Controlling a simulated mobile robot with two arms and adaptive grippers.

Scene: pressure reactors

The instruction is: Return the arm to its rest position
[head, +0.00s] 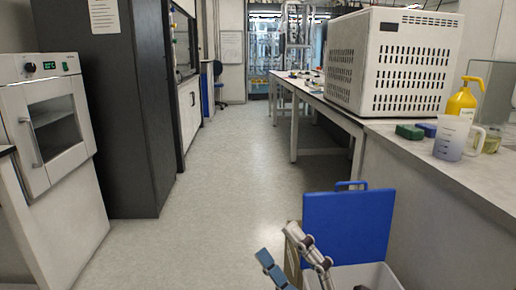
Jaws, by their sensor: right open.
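My right gripper (278,243) shows at the bottom of the head view, right of centre. Its two fingers are spread apart and point up in the picture. My left gripper is not in view.
A long bench (420,170) runs along the right, with a perforated white box (405,70), a yellow bottle (461,101) and a measuring jug (452,138) on it. A white oven (50,120) and dark cabinet (115,120) stand left. The aisle floor (210,190) is clear.

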